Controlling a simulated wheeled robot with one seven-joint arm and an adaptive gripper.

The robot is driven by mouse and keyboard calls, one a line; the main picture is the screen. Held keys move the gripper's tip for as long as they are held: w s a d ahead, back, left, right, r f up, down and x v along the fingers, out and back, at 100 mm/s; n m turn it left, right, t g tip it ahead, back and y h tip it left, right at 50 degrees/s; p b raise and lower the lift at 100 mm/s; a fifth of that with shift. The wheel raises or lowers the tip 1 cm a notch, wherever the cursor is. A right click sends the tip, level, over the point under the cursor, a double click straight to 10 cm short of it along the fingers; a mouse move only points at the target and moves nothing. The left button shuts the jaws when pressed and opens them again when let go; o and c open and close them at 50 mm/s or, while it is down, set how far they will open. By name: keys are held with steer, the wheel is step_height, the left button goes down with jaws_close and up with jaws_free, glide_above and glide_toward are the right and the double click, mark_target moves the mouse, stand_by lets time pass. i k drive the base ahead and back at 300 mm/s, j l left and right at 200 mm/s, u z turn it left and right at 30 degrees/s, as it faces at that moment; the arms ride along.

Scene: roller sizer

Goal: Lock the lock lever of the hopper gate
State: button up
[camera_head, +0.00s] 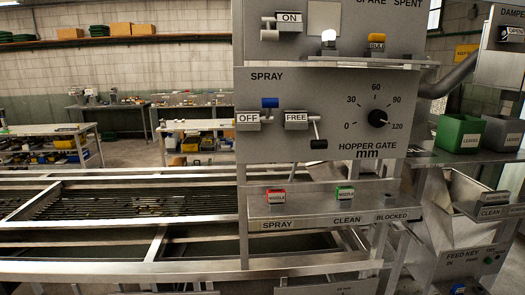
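The lock lever (316,129) sits on the grey control panel, left of the hopper gate dial. Its arm hangs down to the right and ends in a black grip (319,145). The plate (297,117) at its pivot reads FREE. The black hopper gate knob (377,118) has a scale from 0 to 120 mm, and its pointer appears to be toward 120. My gripper is not in view.
The blue-handled spray lever (269,103) stands close on the left, with an OFF plate. A shelf (320,205) with red and green nozzle blocks juts out below the panel. The ON lever (268,27) and a lamp ledge (340,60) are above.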

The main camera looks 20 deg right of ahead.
mark_target(318, 143)
steer(key=l, duration=0.45)
steer(key=k+l+u, duration=0.1)
steer(key=l, duration=0.35)
steer(key=k+l, duration=0.1)
steer(key=l, duration=0.35)
steer(key=k+l+u, duration=0.1)
steer(key=l, duration=0.3)
